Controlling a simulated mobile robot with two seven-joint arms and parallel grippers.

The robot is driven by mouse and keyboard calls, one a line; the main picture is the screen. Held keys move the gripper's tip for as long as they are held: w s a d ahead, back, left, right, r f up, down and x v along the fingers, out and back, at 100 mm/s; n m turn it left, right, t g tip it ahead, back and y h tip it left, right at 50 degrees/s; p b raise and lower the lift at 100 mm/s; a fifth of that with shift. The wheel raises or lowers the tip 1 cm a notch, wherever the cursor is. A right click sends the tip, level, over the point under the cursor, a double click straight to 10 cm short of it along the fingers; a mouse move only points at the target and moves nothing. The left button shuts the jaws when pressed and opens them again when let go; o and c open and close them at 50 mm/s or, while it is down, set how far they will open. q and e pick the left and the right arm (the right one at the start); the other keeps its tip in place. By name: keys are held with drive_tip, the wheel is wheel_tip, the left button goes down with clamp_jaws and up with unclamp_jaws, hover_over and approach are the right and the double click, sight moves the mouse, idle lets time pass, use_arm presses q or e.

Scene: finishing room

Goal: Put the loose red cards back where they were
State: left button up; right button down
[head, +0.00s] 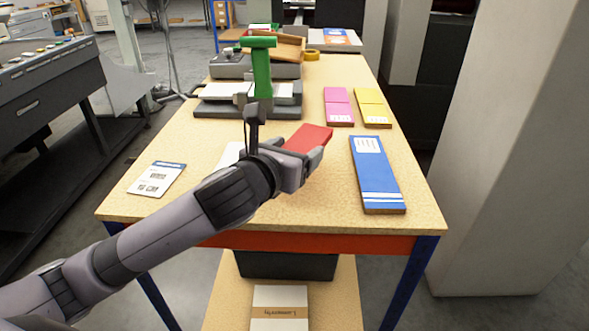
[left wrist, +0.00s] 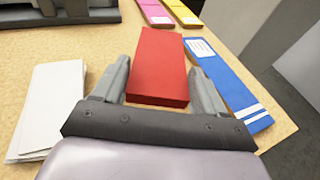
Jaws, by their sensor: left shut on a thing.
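A stack of red cards (head: 309,138) is between the fingers of my left gripper (head: 300,160), near the middle of the table. In the left wrist view the red cards (left wrist: 158,68) lie between the two fingers of the gripper (left wrist: 165,85), which is shut on them. The picture does not clearly show whether the stack touches the table. A pink stack (head: 338,106) and a yellow stack (head: 372,108) lie side by side farther back on the right. My right gripper is not in view.
A blue pack (head: 376,174) lies at the table's right. White paper (left wrist: 48,105) lies left of my gripper, and a printed card (head: 157,179) near the left edge. A machine with a green handle (head: 262,70) stands behind. Bare tabletop (head: 300,212) shows in front.

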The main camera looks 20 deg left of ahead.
use_arm(q)
wheel_tip(320, 180, down, 3)
drive_tip(key=shift+f+b, duration=0.1)
drive_tip(key=shift+b, duration=0.25)
drive_tip(key=shift+f, duration=0.2)
drive_tip(key=shift+f, duration=0.2)
